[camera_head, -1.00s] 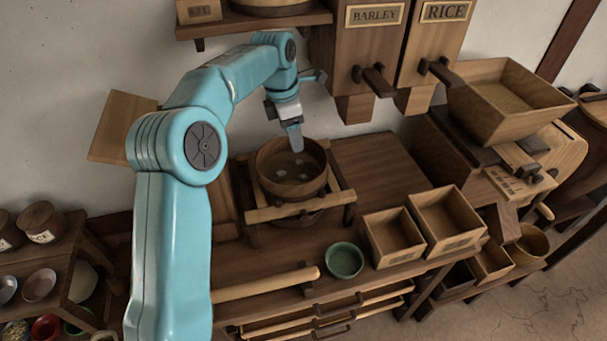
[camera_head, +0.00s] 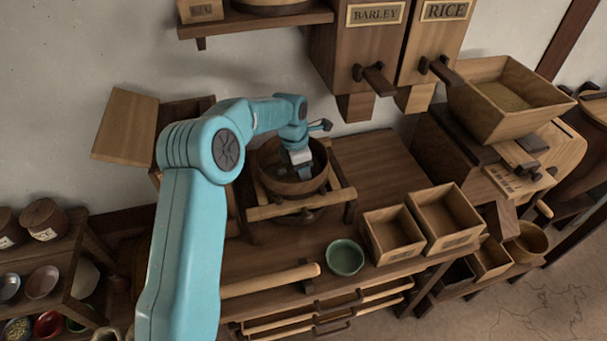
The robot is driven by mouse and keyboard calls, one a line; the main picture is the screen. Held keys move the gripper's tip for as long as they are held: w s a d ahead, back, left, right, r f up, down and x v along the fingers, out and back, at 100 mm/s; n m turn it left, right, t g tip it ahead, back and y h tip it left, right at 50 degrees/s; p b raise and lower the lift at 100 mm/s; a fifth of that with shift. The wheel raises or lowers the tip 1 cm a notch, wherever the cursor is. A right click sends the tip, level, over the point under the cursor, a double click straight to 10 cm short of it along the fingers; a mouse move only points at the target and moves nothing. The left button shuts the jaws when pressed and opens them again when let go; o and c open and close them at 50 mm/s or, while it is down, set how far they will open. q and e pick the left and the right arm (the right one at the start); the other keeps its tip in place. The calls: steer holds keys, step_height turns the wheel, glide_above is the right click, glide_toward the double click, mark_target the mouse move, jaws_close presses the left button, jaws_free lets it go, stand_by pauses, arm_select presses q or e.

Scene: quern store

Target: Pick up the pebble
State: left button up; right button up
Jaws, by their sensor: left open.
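My left gripper (camera_head: 304,172) is open and points down inside a round wooden sieve (camera_head: 287,189) on the bench. Its fingertips are low in the sieve, towards its right side. I cannot make out the pebble now: the gripper and the dark shade inside the sieve hide it, and whether the fingers are around anything cannot be told. The sieve rests on a wooden rail frame (camera_head: 268,212). My right gripper is not in view.
A green bowl (camera_head: 345,257) and two open wooden boxes (camera_head: 393,236) stand in front and to the right. Barley and rice chutes (camera_head: 375,60) hang above right. An open hopper (camera_head: 510,100) is further right. The bench behind the boxes is clear.

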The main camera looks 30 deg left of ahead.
arm_select(q)
steer(key=shift+c, duration=1.2)
steer(key=c, duration=0.9)
steer(key=shift+o, duration=0.2)
steer(key=shift+r, duration=0.2)
